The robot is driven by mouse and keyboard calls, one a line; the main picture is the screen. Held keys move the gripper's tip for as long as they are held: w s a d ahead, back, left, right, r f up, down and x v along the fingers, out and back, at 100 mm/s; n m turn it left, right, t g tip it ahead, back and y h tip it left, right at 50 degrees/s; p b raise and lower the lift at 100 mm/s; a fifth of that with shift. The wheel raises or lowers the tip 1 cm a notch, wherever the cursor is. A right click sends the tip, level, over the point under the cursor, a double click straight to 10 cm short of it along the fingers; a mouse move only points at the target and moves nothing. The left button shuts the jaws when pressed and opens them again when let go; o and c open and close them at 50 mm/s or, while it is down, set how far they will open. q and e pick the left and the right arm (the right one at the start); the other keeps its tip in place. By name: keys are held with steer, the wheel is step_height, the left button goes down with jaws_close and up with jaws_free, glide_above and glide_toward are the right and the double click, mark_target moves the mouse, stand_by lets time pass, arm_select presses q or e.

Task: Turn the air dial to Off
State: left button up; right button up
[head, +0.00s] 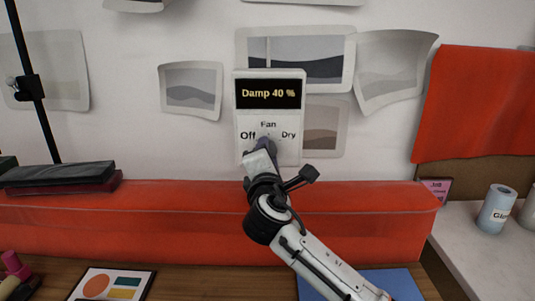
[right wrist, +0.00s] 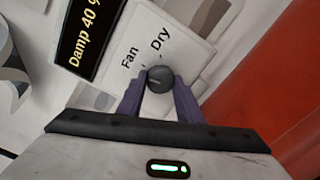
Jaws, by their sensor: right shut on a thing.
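A white wall panel (head: 284,130) has a dark display reading "Damp 40 %". Below it are the words "Fan", "Off" on the left and "Dry" on the right. In the right wrist view a round dark dial (right wrist: 158,79) sits on the panel below "Fan"; which label its mark points to is hard to tell. My right gripper (right wrist: 162,84) is shut on the dial, one purple finger on each side. In the head view my right gripper (head: 264,147) covers the dial. "Off" is hidden in the wrist view. My left gripper is not in view.
A red padded ledge (head: 370,208) runs along the wall below the panel. Pictures (head: 295,58) hang around the panel. A wooden table with a card (head: 112,284) lies in front. A labelled jar (head: 496,210) stands on a pale counter at the right.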

steer(key=n, duration=0.4)
steer(key=shift+n, duration=0.3)
steer(key=n, duration=0.4)
steer(key=shift+f+n, duration=0.1)
steer(key=shift+n, duration=0.2)
steer(key=o, duration=1)
steer(key=shift+o, duration=0.2)
steer(key=s+b, duration=0.1)
steer(key=s, duration=0.9)
steer(key=shift+s, duration=0.15)
